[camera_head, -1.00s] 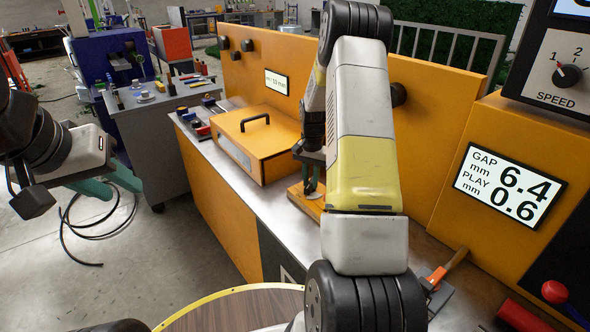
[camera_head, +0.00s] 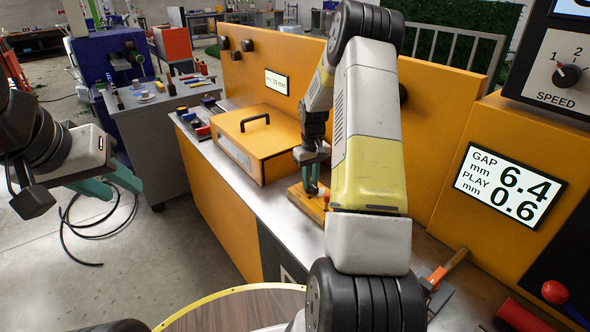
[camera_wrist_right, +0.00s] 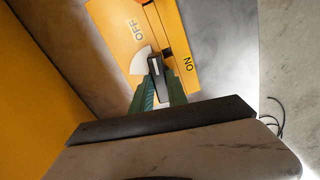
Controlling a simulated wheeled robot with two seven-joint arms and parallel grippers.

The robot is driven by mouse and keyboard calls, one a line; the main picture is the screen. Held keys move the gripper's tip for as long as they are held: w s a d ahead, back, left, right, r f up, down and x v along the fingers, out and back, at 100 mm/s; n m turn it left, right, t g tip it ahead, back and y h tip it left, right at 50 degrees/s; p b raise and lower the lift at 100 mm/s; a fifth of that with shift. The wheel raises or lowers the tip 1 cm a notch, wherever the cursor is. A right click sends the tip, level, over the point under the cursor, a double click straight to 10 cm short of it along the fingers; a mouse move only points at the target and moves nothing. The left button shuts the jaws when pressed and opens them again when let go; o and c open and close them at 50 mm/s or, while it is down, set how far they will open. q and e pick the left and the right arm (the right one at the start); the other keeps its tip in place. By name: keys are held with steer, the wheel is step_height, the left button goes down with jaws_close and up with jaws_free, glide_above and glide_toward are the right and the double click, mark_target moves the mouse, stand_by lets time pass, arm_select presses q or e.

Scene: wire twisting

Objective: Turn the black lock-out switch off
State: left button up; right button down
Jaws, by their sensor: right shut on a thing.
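The black lock-out switch (camera_wrist_right: 156,78) sits on an orange plate (camera_wrist_right: 180,30) marked OFF and ON, seen in the right wrist view. OFF lies up and left of the lever, ON to its right. A white patch (camera_wrist_right: 143,60) shows beside the lever. My right gripper (camera_wrist_right: 158,86) is shut on the lever, with one green finger on each side. In the head view my right gripper (camera_head: 311,184) is down at the orange plate (camera_head: 305,203) on the bench, and the switch is mostly hidden there. My left gripper (camera_head: 118,187) hangs over the floor at left, its green fingers apart and empty.
An orange box with a black handle (camera_head: 255,142) stands on the bench left of my right gripper. An orange back panel (camera_head: 300,75) rises behind.

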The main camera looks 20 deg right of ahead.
steer(key=shift+n, duration=0.9)
steer(key=c, duration=1.3)
jaws_free()
steer(key=shift+r, duration=3.9)
